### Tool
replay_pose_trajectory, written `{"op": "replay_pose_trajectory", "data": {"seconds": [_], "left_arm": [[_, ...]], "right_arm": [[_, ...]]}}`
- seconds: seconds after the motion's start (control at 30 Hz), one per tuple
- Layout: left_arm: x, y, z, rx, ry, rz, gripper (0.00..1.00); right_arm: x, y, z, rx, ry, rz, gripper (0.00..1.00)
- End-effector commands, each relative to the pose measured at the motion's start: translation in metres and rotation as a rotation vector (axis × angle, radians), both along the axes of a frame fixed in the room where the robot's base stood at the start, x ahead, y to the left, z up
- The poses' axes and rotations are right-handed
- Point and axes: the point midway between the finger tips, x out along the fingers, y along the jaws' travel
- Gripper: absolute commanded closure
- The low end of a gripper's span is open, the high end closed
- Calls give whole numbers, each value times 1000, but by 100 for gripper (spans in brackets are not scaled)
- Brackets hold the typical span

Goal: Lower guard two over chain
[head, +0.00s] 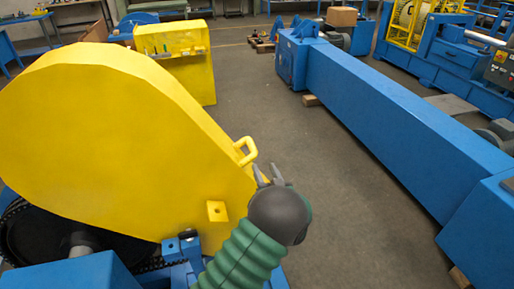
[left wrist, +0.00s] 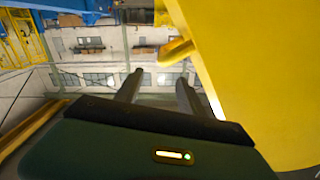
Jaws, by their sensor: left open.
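A large yellow chain guard (head: 100,130) fills the left of the head view, raised at a tilt. The dark sprocket and part of the chain (head: 150,264) show under its lower edge. A yellow loop handle (head: 245,152) sticks out from the guard's right edge. My left gripper (head: 270,175) is open and empty, just below and to the right of the handle, and looks apart from it. In the left wrist view, the open fingers (left wrist: 158,88) point past the handle (left wrist: 175,52), with the guard (left wrist: 255,80) along the right side. My right gripper is not in view.
A yellow box-shaped cover (head: 180,65) stands behind the guard. A long blue machine beam (head: 400,115) runs along the right. Blue frame parts (head: 75,275) sit below the guard. Bare grey floor (head: 325,170) lies between the guard and the beam.

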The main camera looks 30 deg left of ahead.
Motion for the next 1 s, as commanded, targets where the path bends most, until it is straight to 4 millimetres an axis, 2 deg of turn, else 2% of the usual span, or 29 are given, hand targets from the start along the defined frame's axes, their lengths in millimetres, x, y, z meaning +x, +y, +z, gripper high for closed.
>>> {"op": "replay_pose_trajectory", "data": {"seconds": [0.1,0.4,0.5,0.63,0.87,0.9,1.0], "left_arm": [[20,28,-1,-1,-1,5,53],[69,79,2,3,-1,1,53],[80,91,3,3,-1,0,53],[88,100,2,0,1,-1,53],[89,102,2,0,1,-1,53],[89,102,2,0,1,-1,54],[89,102,2,0,1,-1,68]], "right_arm": [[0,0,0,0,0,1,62],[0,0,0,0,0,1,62],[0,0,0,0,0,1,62],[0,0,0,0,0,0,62],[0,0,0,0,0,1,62],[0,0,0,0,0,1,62],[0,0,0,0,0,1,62]]}}
